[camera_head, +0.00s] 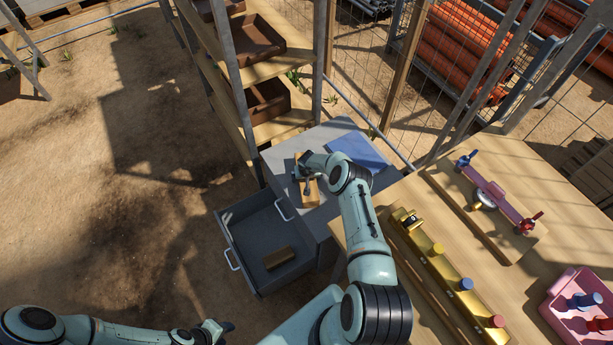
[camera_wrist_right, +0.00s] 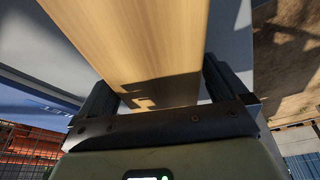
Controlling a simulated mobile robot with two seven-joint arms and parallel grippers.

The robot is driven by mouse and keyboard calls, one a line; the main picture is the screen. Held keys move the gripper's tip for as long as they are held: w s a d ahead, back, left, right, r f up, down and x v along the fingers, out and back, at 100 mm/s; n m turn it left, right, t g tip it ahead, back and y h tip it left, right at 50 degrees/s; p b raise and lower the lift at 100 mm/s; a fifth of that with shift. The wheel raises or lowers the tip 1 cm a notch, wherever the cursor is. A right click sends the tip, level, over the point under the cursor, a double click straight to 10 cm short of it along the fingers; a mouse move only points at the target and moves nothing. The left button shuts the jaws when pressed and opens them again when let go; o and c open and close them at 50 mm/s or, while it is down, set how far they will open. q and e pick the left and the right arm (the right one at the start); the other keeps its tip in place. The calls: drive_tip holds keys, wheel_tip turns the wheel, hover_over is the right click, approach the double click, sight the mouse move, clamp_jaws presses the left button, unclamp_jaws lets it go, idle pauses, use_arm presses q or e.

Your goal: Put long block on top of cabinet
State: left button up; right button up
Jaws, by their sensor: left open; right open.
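The grey cabinet (camera_head: 318,138) stands in the middle of the head view with its drawer (camera_head: 245,225) pulled open. A long light-wood block (camera_head: 309,194) lies on the cabinet top, and it fills the middle of the right wrist view (camera_wrist_right: 135,45). My right gripper (camera_head: 304,178) is at the block, with its fingers (camera_wrist_right: 165,92) apart on either side of it. Whether the fingers touch it I cannot tell. A shorter brown block (camera_head: 278,257) lies in the drawer. My left gripper (camera_head: 218,328) is open and empty at the bottom, away from the cabinet.
A blue flat item (camera_head: 358,151) lies on the cabinet top. A wooden shelf with brown bins (camera_head: 268,100) stands behind. A wooden table at right holds a yellow valve bar (camera_head: 437,262), a pink pipe piece (camera_head: 497,196) and a pink crate (camera_head: 560,328). Sandy ground at left is clear.

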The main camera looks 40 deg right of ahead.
drive_tip(key=shift+s+r, duration=0.1)
drive_tip(key=shift+r, duration=0.4)
drive_tip(key=shift+b+v, duration=0.7)
drive_tip(key=shift+v, duration=0.5)
drive_tip(key=v, duration=0.7)
drive_tip(key=shift+r, duration=0.4)
drive_tip(key=shift+s+a+r, duration=0.15)
drive_tip(key=shift+r, duration=0.15)
drive_tip(key=shift+s+a, duration=0.15)
drive_tip(key=shift+a, duration=0.05)
drive_tip(key=s+a+f+n, duration=0.1)
drive_tip(key=s+a+f, duration=0.4)
drive_tip(key=s+a, duration=0.45)
use_arm(q)
drive_tip(key=shift+s+f, duration=0.9)
drive_tip(key=shift+s, duration=0.2)
use_arm(e)
drive_tip(key=s+a+r+g+y, duration=0.2)
drive_tip(key=s+a+y, duration=0.3)
drive_tip(key=s+a, duration=1.3)
drive_tip(key=s+g, duration=0.1)
drive_tip(key=s, duration=0.3)
drive_tip(key=shift+a+n, duration=0.4)
drive_tip(key=shift+c, duration=0.3)
